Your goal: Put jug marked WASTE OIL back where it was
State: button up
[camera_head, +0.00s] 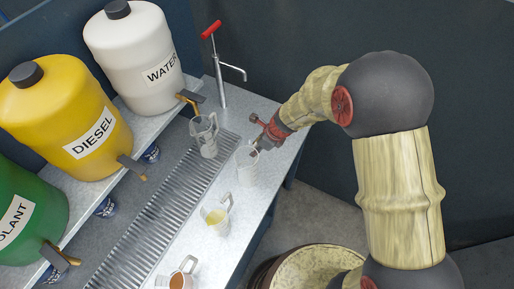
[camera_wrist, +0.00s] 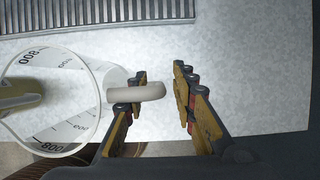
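A clear jug (camera_head: 247,168) stands upright near the right edge of the grey counter, below my gripper (camera_head: 259,143). In the wrist view the same jug (camera_wrist: 75,122) shows measuring marks, and its pale handle (camera_wrist: 150,92) reaches between my fingers (camera_wrist: 160,95). The fingers are apart, with a gap on the right side of the handle. The handle overlaps the left finger in the picture; I cannot tell whether they touch. No WASTE OIL label is readable on any jug.
A jug (camera_head: 204,138) stands at the drain grate (camera_head: 165,215). A jug with yellow liquid (camera_head: 216,216) and one with orange-brown liquid (camera_head: 179,277) stand nearer. White WATER (camera_head: 135,60), yellow DIESEL (camera_head: 65,120) and green (camera_head: 28,215) tanks line the left. A red-handled pump (camera_head: 219,75) stands behind.

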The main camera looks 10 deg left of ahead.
jog(key=shift+d+r, duration=0.15)
jog(key=shift+r, duration=0.45)
jog(key=p+v, duration=0.3)
jog(key=v, duration=0.8)
jog(key=shift+s+r, duration=0.1)
jog(key=shift+r, duration=0.05)
jog(key=s+d+r+n+t+h, duration=0.1)
jog(key=s+d+r+n, duration=0.5)
jog(key=r+n, duration=0.3)
jog(key=s+d+r+n+t+h, duration=0.1)
jog(key=s+d+r+n+t, duration=0.1)
jog(key=s+d+r+n, duration=0.65)
jog(key=s+d+r+n+h, duration=0.2)
jog(key=s+d+r+n, duration=0.3)
jog(key=r, duration=0.2)
jog(key=shift+s+d+t, duration=0.25)
jog(key=shift+d+t, duration=0.15)
